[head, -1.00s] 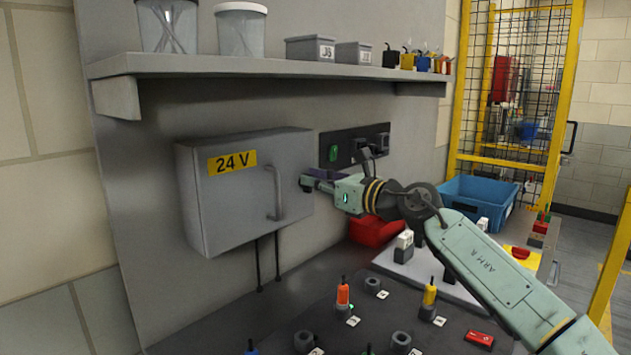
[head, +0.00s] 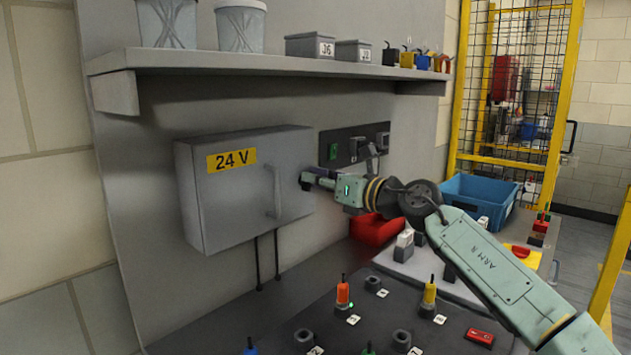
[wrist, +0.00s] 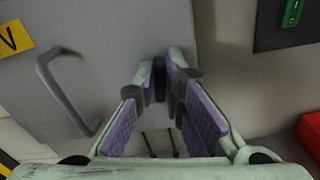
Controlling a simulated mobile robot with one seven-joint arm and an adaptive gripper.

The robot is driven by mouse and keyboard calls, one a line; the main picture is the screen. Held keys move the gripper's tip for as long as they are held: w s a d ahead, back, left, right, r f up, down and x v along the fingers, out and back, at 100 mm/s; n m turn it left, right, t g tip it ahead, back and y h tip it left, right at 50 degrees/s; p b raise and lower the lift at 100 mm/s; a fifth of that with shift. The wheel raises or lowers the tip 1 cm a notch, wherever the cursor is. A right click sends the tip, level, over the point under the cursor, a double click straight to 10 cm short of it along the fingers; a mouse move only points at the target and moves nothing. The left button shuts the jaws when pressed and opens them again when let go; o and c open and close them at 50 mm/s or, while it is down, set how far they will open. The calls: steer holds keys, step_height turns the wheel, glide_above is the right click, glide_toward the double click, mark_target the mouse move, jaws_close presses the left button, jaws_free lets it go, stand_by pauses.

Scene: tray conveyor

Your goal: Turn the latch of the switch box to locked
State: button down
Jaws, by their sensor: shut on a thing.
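The grey switch box (head: 235,225) hangs on the wall panel with its door closed, a yellow 24 V label and a bar handle (head: 275,192). Its latch is at the right edge of the door, mostly hidden by my gripper (head: 309,181) in the head view. In the wrist view the latch (wrist: 159,80) is a small dark piece between the fingertips. My gripper, also in the wrist view (wrist: 164,84), is shut on the latch, with purple pads on both sides. I cannot tell which way the latch points.
A dark panel with a green switch (head: 334,152) is on the wall right of the box. A shelf (head: 280,64) with tubs and small boxes runs above. A red bin (head: 375,229) and a blue crate (head: 480,197) stand right of it. Pegs and parts stand on the bench below.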

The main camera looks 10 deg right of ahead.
steer(key=shift+w+d+f+m+p, duration=0.15)
steer(key=shift+m+p, duration=0.15)
steer(key=shift+m, duration=2.25)
steer(key=shift+d+f+m+p, duration=0.1)
steer(key=shift+f+m+p, duration=0.15)
steer(key=shift+m, duration=2.35)
steer(key=shift+w+d+f+m+p, duration=0.1)
steer(key=shift+m+p, duration=0.25)
steer(key=shift+m, duration=2.2)
steer(key=c, duration=1.7)
jaws_free()
